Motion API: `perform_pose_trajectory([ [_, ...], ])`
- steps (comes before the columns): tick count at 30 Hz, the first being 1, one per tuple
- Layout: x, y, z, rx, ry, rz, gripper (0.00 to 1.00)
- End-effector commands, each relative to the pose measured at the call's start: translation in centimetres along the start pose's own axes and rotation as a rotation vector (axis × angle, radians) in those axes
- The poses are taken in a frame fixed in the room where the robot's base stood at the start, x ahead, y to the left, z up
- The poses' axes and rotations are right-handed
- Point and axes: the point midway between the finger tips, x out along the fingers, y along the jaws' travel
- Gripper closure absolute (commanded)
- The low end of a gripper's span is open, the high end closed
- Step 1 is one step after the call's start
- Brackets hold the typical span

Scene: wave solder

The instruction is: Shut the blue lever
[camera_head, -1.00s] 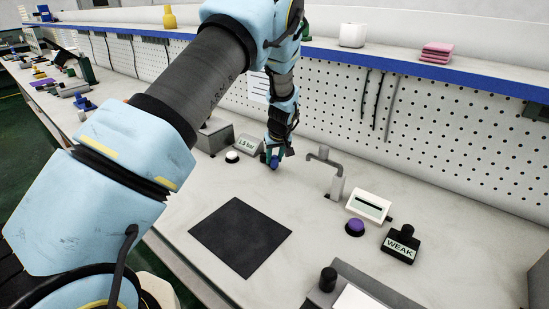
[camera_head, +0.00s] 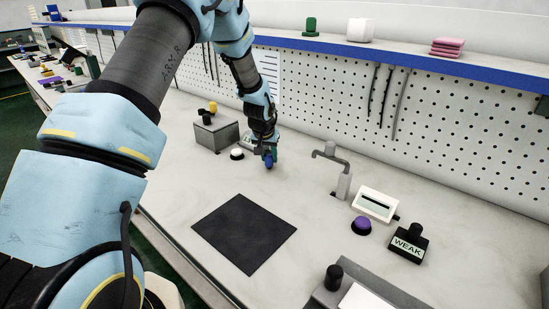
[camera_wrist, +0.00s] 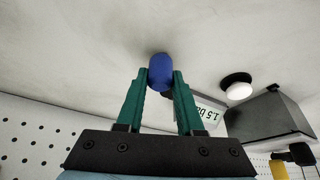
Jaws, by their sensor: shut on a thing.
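My gripper (camera_wrist: 160,80) has its two green fingers closed on the sides of a rounded blue piece (camera_wrist: 160,68), which looks like the knob of the blue lever. In the head view my gripper (camera_head: 267,155) points down at the bench, with the blue piece (camera_head: 268,162) at its tip. The lever's stem and base are hidden, so I cannot tell its angle. A small sign (camera_wrist: 208,113) reading 1.5 bar stands right beside the fingers in the wrist view.
A white round button (camera_head: 237,153) and a grey box (camera_head: 214,134) stand left of my gripper. A bent grey pipe (camera_head: 343,180), a purple button (camera_head: 361,225) and a WEAK-labelled block (camera_head: 408,242) lie to the right. A black mat (camera_head: 243,233) lies in front; bare bench surrounds it.

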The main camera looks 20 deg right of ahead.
Motion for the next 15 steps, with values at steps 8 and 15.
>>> perform_pose_trajectory([
  [8,-0.3,-2.4,0.1,0.232,0.002,0.100,1.00],
  [15,-0.2,-3.9,-0.1,0.424,0.003,0.179,1.00],
])
